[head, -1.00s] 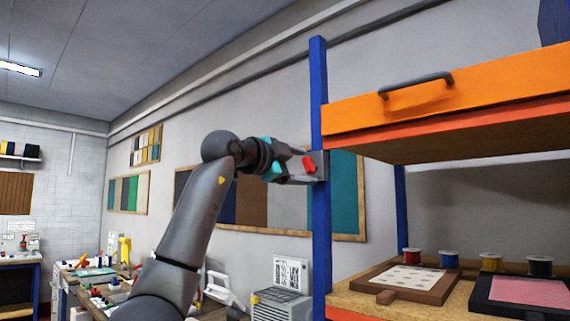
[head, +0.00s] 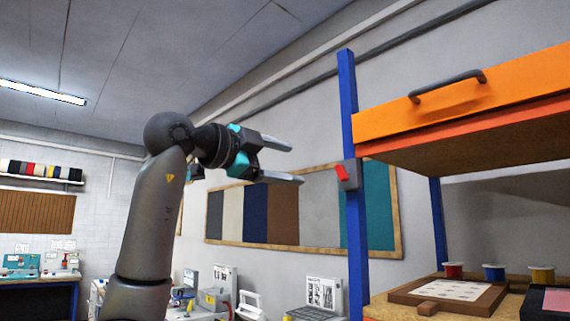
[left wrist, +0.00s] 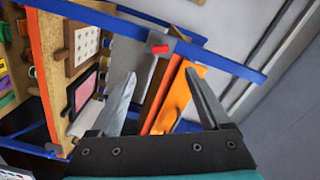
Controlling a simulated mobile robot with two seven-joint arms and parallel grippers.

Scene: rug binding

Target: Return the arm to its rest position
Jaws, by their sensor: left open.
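My left arm rises at the left of the head view. Its gripper (head: 290,162) is open and empty, with its two fingers pointing right toward the shelf rack. A gap of free air lies between the fingertips and the blue post (head: 354,220). In the left wrist view the open fingers (left wrist: 160,95) frame the rack, with nothing between them in grip. A grey box with a red switch (head: 347,174) is fixed to the blue post; its red part also shows in the left wrist view (left wrist: 160,49). My right gripper is not in view.
An orange drawer (head: 470,98) with a dark handle is at the upper right. Below it, a shelf (head: 390,308) carries a dotted board (head: 447,290) and several thread spools. A framed swatch board (head: 290,213) hangs on the wall behind. Benches stand at the lower left.

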